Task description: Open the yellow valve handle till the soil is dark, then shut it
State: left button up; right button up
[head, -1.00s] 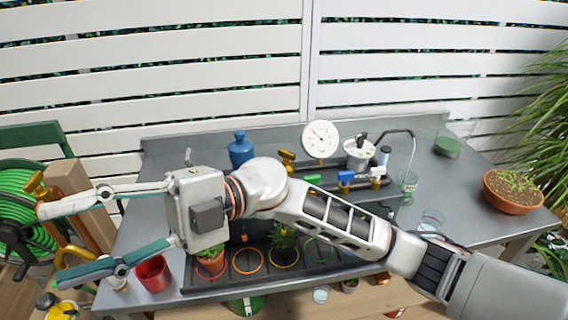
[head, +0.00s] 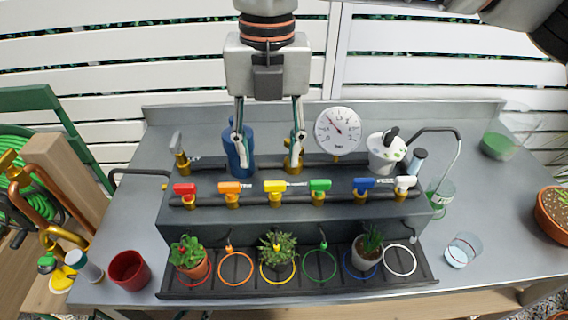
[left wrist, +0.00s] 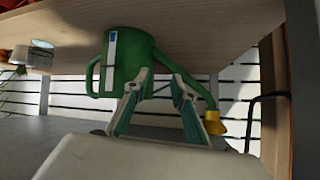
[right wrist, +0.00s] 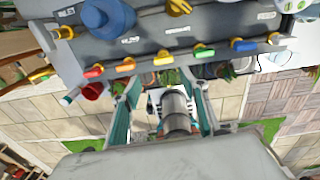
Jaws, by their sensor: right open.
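The yellow valve handle (head: 275,187) is on the pipe manifold, between the orange and green handles; it also shows in the right wrist view (right wrist: 163,58). Below it, a leafy plant (head: 278,247) stands in a pot within the yellow ring (head: 264,277). Its leaves hide the soil, so I cannot tell its colour. My right gripper (head: 268,138) hangs above and behind the yellow handle, open, empty and apart from it. My left gripper (left wrist: 162,76) is outside the head view; in the left wrist view its fingers are apart, facing a green watering can (left wrist: 128,62).
Red (head: 185,189), orange (head: 230,187), green (head: 319,186), blue (head: 363,184) and white (head: 405,183) handles line the same pipe. A blue bottle (head: 238,160) and a dial gauge (head: 338,130) stand behind. A red cup (head: 129,270) is at front left.

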aim_at(275, 182)
jog(key=shift+w+d+r, duration=0.15)
jog(key=shift+w+d, duration=0.2)
jog(key=shift+d, duration=0.05)
jog(key=shift+f, duration=0.25)
jog(key=shift+f+b, duration=0.3)
jog(key=shift+f, duration=3.25)
jog(key=c, duration=1.1)
